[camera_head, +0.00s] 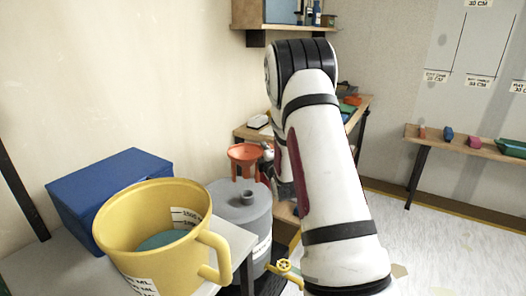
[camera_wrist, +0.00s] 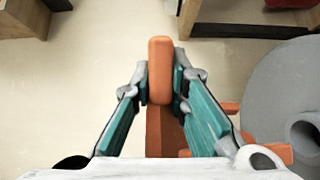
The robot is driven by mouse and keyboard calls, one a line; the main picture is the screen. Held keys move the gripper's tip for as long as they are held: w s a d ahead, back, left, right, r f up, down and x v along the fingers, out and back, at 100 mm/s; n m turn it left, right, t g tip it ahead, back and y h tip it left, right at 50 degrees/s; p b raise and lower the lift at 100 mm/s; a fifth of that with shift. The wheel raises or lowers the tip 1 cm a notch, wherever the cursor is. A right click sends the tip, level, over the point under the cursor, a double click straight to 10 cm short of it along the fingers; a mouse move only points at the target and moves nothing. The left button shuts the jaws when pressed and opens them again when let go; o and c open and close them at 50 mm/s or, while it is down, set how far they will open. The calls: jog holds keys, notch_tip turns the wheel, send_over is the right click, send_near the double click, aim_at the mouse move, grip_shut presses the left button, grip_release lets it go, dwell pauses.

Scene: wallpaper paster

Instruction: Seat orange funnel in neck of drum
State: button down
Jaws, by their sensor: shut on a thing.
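The orange funnel (camera_head: 244,152) is held upright above the grey drum (camera_head: 226,212) in the head view. My gripper (camera_head: 267,152) is at its right side, largely hidden by my arm. In the wrist view my gripper (camera_wrist: 161,85) is shut on an upright orange part of the funnel (camera_wrist: 159,62), between its teal pads. More orange parts show lower right, near the drum (camera_wrist: 262,88). The drum's short neck (camera_head: 247,197) stands up from its top, and its dark opening (camera_wrist: 304,132) shows in the wrist view. The funnel is apart from the neck.
A yellow measuring jug (camera_head: 124,248) and a blue box (camera_head: 104,184) stand on a table at the left, close to the drum. A small yellow valve wheel (camera_head: 286,266) is at the drum's lower right. A wooden bench (camera_head: 367,104) stands behind my arm.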

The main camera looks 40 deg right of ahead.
jog(key=shift+f+b, duration=0.1)
jog(key=shift+b, duration=0.3)
notch_tip(320, 180, down, 6)
jog(key=b, duration=0.5)
jog(key=shift+b, duration=0.3)
jog(key=shift+r+b, duration=0.2)
jog(key=shift+b, duration=1.15)
dwell(1.3)
jog(key=shift+f+b, duration=2.1)
jog(key=shift+b, duration=0.35)
jog(key=c, duration=1.5)
grip_release()
jog(key=shift+s, duration=0.1)
jog(key=v, duration=1.1)
jog(key=shift+s+a, duration=0.15)
jog(key=shift+s, duration=0.2)
